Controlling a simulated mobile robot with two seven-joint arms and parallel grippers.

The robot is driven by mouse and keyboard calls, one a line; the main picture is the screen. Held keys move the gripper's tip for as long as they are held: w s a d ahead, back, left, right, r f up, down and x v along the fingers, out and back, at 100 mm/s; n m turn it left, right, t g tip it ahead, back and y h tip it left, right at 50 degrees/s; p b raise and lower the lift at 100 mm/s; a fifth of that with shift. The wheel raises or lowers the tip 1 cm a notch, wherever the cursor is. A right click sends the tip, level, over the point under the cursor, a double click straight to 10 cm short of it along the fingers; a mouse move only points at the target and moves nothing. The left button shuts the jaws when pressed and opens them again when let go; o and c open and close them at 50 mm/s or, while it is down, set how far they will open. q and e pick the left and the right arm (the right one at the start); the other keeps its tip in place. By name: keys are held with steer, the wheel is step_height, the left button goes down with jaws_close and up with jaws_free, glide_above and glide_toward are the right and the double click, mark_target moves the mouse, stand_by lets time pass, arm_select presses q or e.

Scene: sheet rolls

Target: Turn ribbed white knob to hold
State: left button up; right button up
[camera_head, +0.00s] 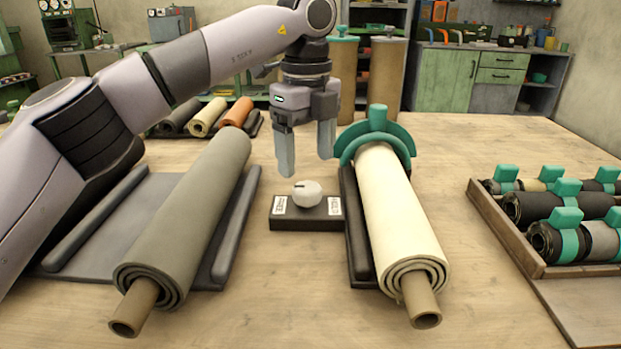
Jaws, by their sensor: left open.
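The ribbed white knob (307,193) sits on top of a small black box (306,222) in the middle of the table. A dark mark on the knob points toward the left. The box has a white label on each side; the right one seems to read HOLD and the left one FREE. My left gripper (306,165) comes in from the left and hangs above and behind the knob, fingers pointing down. Its two fingers are apart with nothing between them, and they do not touch the knob. My right gripper is not in view.
A grey roll (190,220) lies on a dark cradle left of the box. A cream roll (395,215) with a teal clamp (377,135) lies close on the right. A wooden tray (500,231) of strapped rolls stands at far right. Small rolls (207,117) lie behind.

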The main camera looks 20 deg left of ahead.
mark_target(307, 187)
arm_select(q)
step_height(307, 187, down, 6)
steer(key=shift+r+b, duration=0.2)
steer(key=shift+b, duration=0.3)
steer(key=c, duration=1)
